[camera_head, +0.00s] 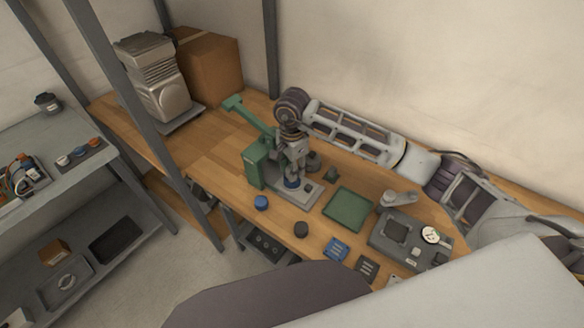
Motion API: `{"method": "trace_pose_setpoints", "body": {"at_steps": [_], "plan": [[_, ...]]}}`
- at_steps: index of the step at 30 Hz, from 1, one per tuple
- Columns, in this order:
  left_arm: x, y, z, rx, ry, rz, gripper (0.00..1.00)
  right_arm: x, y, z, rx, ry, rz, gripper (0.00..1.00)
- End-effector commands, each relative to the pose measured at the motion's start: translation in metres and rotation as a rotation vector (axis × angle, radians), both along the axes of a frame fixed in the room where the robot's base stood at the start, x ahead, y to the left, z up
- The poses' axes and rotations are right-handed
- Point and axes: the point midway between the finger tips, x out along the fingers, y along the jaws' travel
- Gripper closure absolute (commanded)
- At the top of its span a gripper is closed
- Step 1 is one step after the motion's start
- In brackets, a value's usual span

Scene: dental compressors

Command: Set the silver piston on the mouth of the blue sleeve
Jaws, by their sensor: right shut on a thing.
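My right gripper (293,173) reaches in from the right and points down over the grey base plate (298,197) of a green press. It is shut on a small silver-grey thing, apparently the silver piston, which is mostly hidden by the fingers. The blue sleeve (292,184) stands upright on the base plate just under the fingertips. At this size I cannot tell whether the piston touches the sleeve's mouth or hangs just above it. My left gripper is not in view.
The green press (255,165) stands close left of the gripper. A blue round part (261,202), a dark round part (301,229) and a green tray (348,209) lie on the wooden bench. A grey gauge unit (405,238) is at right.

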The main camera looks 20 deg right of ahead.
Motion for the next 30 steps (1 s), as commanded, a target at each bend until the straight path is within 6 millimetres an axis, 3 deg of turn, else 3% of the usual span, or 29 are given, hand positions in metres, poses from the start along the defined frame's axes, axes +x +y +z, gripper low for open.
{"method": "trace_pose_setpoints", "body": {"at_steps": [30], "plan": [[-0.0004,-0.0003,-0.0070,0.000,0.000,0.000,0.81,0.0001,-0.0002,-0.0049,-0.001,0.000,0.000,0.89]]}}
